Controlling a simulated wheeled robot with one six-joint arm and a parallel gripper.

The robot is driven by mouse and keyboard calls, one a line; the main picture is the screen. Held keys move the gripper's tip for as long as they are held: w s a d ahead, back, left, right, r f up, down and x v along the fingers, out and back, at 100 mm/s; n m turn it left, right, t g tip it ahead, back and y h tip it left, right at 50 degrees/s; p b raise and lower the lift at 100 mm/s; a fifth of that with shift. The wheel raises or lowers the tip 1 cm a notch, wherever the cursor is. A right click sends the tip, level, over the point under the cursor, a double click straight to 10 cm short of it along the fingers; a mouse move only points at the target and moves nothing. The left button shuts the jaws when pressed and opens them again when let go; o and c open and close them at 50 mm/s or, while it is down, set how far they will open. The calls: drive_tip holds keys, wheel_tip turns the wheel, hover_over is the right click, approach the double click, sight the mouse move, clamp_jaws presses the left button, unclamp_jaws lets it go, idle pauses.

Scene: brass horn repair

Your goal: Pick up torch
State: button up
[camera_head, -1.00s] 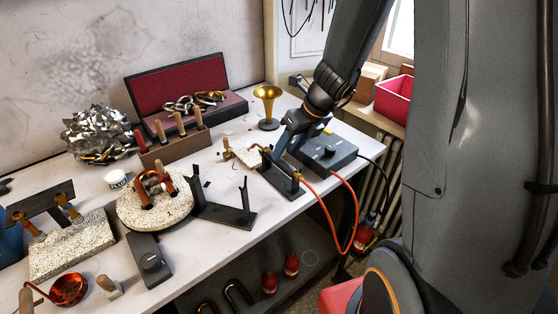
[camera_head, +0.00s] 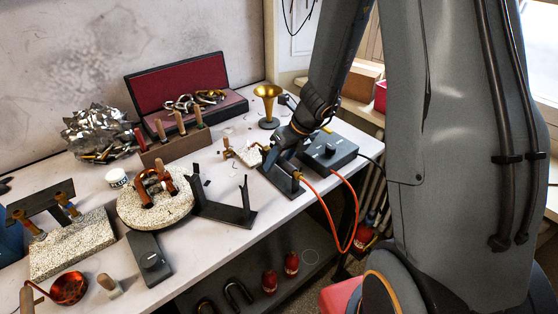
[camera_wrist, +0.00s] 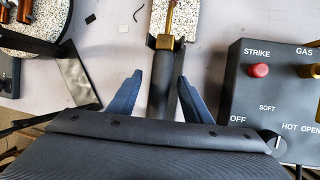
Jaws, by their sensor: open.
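The torch shows in the wrist view as a slim brass and copper piece (camera_wrist: 171,22) lying lengthwise at the top middle, ahead of the fingers. A dark bar continues from it between the fingers; I cannot tell whether this is torch handle or stand. In the head view the torch's brass hose end (camera_head: 297,176) shows at the dark stand (camera_head: 283,183), with an orange hose leading off it. My gripper (camera_wrist: 159,78) is open, its two blue fingers on either side of the dark bar, apart from it. In the head view my gripper (camera_head: 273,160) is over the stand and hides most of the torch.
A grey control box (camera_wrist: 262,110) with a red STRIKE button stands close right of my gripper. A forked black stand (camera_head: 225,210) and a round speckled block (camera_head: 155,207) lie to the left. A brass bell (camera_head: 268,105) stands behind. The orange hose (camera_head: 322,205) loops over the bench edge.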

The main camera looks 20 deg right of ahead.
drive_tip(key=shift+f, duration=0.25)
idle(0.4)
drive_tip(key=c, duration=1.1)
